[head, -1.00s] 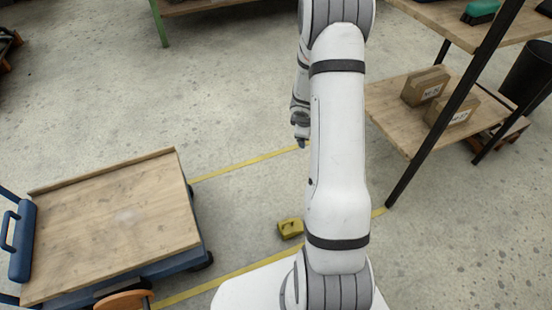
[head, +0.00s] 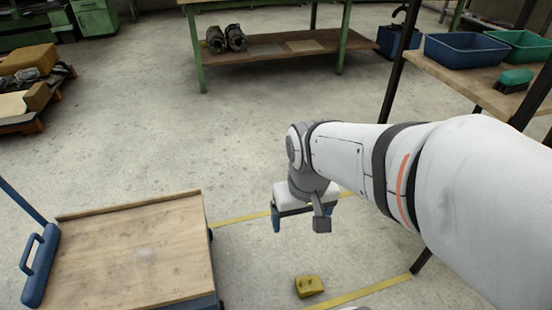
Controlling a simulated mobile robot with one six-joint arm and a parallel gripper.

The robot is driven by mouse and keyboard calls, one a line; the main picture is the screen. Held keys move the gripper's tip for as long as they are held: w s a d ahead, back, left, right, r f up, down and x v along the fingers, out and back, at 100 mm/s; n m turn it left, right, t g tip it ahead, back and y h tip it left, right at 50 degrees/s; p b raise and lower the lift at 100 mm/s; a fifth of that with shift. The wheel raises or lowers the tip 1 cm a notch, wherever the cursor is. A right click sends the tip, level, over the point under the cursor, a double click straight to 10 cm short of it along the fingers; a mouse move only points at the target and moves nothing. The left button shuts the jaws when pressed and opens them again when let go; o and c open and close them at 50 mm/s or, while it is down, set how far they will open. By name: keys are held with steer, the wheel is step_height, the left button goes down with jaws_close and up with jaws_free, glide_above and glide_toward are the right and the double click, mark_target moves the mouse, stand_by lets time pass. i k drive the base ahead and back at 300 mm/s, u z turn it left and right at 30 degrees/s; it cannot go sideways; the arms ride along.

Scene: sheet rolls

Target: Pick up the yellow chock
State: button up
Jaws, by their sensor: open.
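The yellow chock (head: 309,286) is a small yellow block lying on the grey concrete floor, near the bottom middle of the head view. It lies between two yellow floor lines, close to the nearer one. My gripper (head: 298,224) hangs from the arm above and behind the chock in the picture, fingers pointing down. Its two fingers are spread apart with nothing between them. It does not touch the chock. Nothing covers the chock.
A cart with a wooden top (head: 125,255) and blue frame stands at the left. A shelf rack (head: 455,75) with blue and green bins is at the right, partly behind my arm. A green bench (head: 270,65) stands at the back. The floor between is clear.

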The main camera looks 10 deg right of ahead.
mark_target(306, 286)
steer(key=u, duration=0.7)
steer(key=k, duration=1.4)
steer(key=z, duration=0.55)
steer(key=i, duration=1)
steer(key=z, duration=0.05)
